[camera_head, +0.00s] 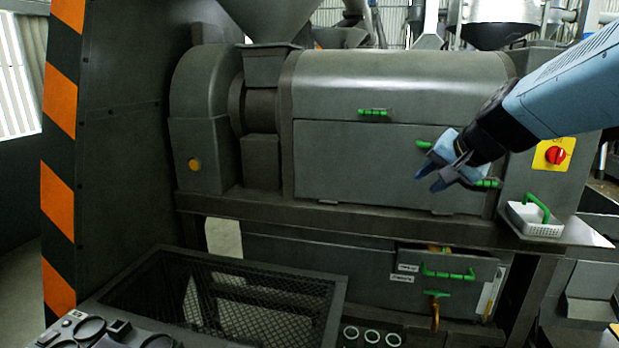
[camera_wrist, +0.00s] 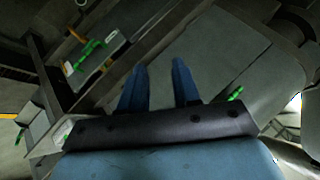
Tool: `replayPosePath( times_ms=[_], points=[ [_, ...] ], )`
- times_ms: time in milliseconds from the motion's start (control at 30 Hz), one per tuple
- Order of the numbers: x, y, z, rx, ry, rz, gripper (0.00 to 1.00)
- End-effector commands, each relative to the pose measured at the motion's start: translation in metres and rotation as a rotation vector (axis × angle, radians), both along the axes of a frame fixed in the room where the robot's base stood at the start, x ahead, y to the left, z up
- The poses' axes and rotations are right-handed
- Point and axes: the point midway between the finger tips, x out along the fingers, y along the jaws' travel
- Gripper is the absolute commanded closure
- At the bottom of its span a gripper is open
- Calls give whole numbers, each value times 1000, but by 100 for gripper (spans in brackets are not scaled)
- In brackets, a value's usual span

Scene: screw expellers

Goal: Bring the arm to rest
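My gripper (camera_head: 443,176) is at the end of my blue and black arm, which comes in from the right in the head view. It is in front of the grey screw expeller (camera_head: 350,160), between two green handles on its front panel. In the wrist view my gripper (camera_wrist: 159,82) shows two blue fingers standing apart with nothing between them. Whether the fingers touch the panel I cannot tell.
A drawer (camera_head: 447,272) with a green handle is below. A black mesh bin (camera_head: 225,260) is at front left.

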Motion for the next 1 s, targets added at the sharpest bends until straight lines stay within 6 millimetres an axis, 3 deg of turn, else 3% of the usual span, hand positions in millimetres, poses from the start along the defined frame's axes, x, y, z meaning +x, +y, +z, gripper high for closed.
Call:
replayPosePath(
  times_ms=[100,200,433,600,1000],
  points=[
    [-46,19,-7,-130,38,136,68],
    [-83,26,-15,-247,77,234,68],
    [-146,22,-32,-481,148,377,68],
    [-164,15,-37,-560,172,408,68],
    [-166,13,-38,-570,176,411,68]
  ],
)
